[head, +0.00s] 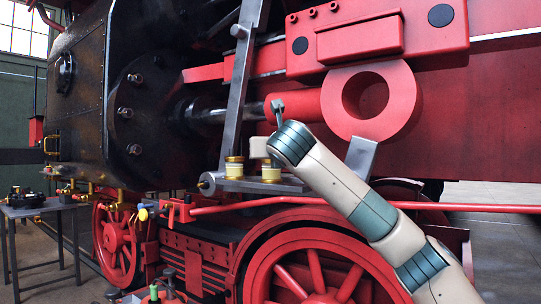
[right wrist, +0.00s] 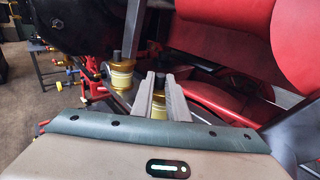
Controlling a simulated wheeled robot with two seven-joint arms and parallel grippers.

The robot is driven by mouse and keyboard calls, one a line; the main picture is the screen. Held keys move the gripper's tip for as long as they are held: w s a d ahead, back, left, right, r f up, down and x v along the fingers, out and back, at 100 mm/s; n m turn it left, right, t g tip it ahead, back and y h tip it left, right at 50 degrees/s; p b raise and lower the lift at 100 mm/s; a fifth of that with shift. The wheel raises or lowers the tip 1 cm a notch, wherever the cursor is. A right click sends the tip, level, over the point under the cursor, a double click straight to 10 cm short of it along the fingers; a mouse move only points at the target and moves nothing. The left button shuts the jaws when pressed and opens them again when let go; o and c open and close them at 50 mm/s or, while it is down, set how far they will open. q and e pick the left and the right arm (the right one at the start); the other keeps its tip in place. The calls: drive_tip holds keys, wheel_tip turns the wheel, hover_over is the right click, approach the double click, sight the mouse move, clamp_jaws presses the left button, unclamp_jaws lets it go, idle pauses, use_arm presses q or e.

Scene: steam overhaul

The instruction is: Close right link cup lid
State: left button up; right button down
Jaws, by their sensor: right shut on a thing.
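Two brass link cups stand side by side on a grey link below the piston rod. The right cup (head: 271,172) has my right wrist just above it in the head view. In the right wrist view the right cup (right wrist: 158,107) is partly hidden behind the fingers of my right gripper (right wrist: 160,77). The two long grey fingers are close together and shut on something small. I cannot make out the lid between them or its angle. The left cup (head: 233,168) stands clear to the left; it also shows in the right wrist view (right wrist: 122,76). My left gripper is not in view.
A slanted grey steel lever (head: 241,85) rises behind the cups. A red ring (head: 402,103) and red beam are close above my right arm. A red handrail (head: 460,207) and spoked wheel (head: 315,265) lie below. A small table (head: 42,206) stands far left.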

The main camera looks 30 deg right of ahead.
drive_tip(key=shift+f, duration=0.15)
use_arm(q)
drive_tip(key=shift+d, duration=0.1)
use_arm(e)
drive_tip(key=c, duration=1.7)
unclamp_jaws()
drive_tip(key=shift+s, duration=0.1)
